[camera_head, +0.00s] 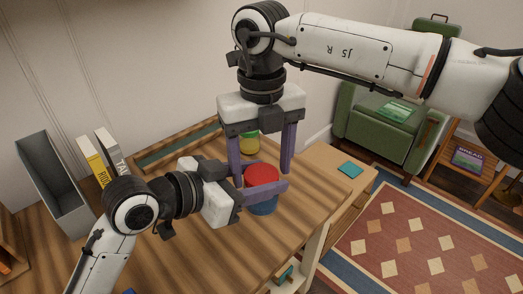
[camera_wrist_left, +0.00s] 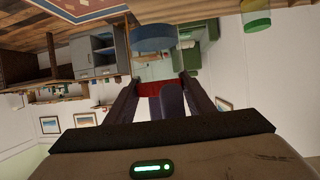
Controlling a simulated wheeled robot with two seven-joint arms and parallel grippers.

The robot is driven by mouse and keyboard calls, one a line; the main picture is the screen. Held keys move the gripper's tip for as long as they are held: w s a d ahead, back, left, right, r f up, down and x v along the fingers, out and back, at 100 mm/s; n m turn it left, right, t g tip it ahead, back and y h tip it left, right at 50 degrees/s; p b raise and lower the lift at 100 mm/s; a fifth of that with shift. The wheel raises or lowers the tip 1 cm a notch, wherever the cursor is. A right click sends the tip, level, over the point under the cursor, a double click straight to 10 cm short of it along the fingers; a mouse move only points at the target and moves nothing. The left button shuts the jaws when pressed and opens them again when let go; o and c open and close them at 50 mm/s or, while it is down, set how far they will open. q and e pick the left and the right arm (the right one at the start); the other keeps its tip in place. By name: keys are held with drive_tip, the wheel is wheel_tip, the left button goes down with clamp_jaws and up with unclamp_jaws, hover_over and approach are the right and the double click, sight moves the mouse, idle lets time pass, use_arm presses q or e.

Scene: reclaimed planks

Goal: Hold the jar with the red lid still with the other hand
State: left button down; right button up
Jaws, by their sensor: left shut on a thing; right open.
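The jar with the red lid (camera_head: 262,173) stands on the plank table, its blue body (camera_head: 264,207) showing below. My left gripper (camera_head: 266,180) comes in level from the left and is shut on this jar near the lid; its near finger hides part of it. In the left wrist view, the red lid (camera_wrist_left: 152,89) shows between the left fingers and the blue body (camera_wrist_left: 154,38) beyond. My right gripper (camera_head: 261,170) points down from above, open, with its fingers on either side of the lid; whether they touch it I cannot tell.
A yellow and green jar (camera_head: 249,146) stands just behind. A shallow wooden tray (camera_head: 175,151) lies along the wall. A grey bin (camera_head: 52,180) and two upright books (camera_head: 93,160) are at the left. Bare table (camera_head: 215,255) lies in front.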

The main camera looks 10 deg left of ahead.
drive_tip(key=shift+f, duration=0.2)
drive_tip(key=c, duration=1.1)
drive_tip(key=n, duration=0.4)
drive_tip(key=shift+r, duration=0.1)
idle(0.4)
drive_tip(key=o, duration=1.2)
